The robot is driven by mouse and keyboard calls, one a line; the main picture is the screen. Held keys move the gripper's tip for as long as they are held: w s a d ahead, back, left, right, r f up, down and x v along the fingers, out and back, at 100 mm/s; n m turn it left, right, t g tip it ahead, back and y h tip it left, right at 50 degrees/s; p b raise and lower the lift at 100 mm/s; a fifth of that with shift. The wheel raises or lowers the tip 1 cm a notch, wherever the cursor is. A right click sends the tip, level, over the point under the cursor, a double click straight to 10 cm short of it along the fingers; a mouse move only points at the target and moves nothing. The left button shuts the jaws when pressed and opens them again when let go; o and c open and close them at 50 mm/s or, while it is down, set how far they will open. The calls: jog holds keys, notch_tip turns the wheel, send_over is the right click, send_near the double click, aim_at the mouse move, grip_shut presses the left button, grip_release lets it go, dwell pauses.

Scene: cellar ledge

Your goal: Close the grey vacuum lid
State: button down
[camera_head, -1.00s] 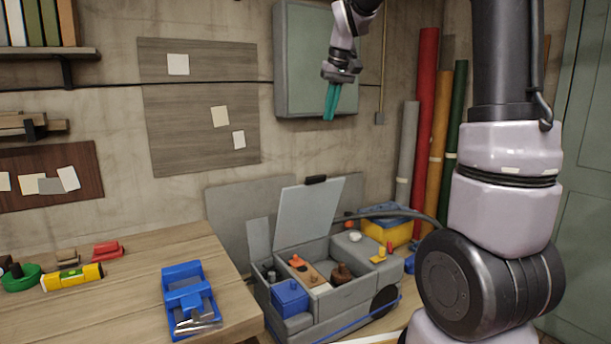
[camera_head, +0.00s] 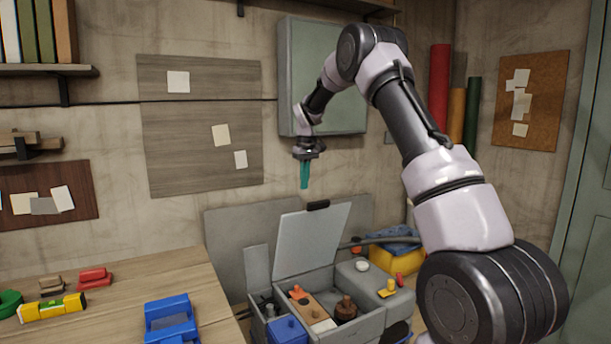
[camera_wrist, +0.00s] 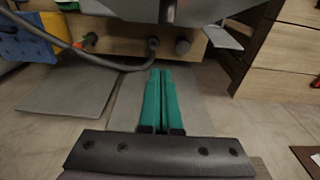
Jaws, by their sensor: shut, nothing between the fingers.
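The grey vacuum lid (camera_head: 310,243) stands open and tilted up at the back of the grey vacuum box (camera_head: 358,327), with a dark handle (camera_head: 318,205) at its top edge. The open box holds an orange-brown part, a brown knob and other small items. My gripper (camera_head: 305,186) has teal fingers, pointing down and shut with nothing between them. It is above the lid's top edge and apart from it in the head view. In the wrist view, my gripper (camera_wrist: 160,74) shows its two fingers side by side; the lid cannot be made out clearly there.
A wooden bench (camera_head: 120,290) at left holds a blue tool (camera_head: 170,320), a yellow level (camera_head: 52,308) and a red block (camera_head: 94,277). A wall cabinet (camera_head: 300,70) hangs behind my arm. A yellow box (camera_head: 395,256) and a hose stand behind the vacuum.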

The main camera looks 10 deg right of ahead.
jog(key=s+d+f, duration=0.1)
jog(key=s+f, duration=0.2)
jog(key=f, duration=0.3)
jog(key=shift+s+f, duration=0.1)
jog(key=shift+s, duration=0.1)
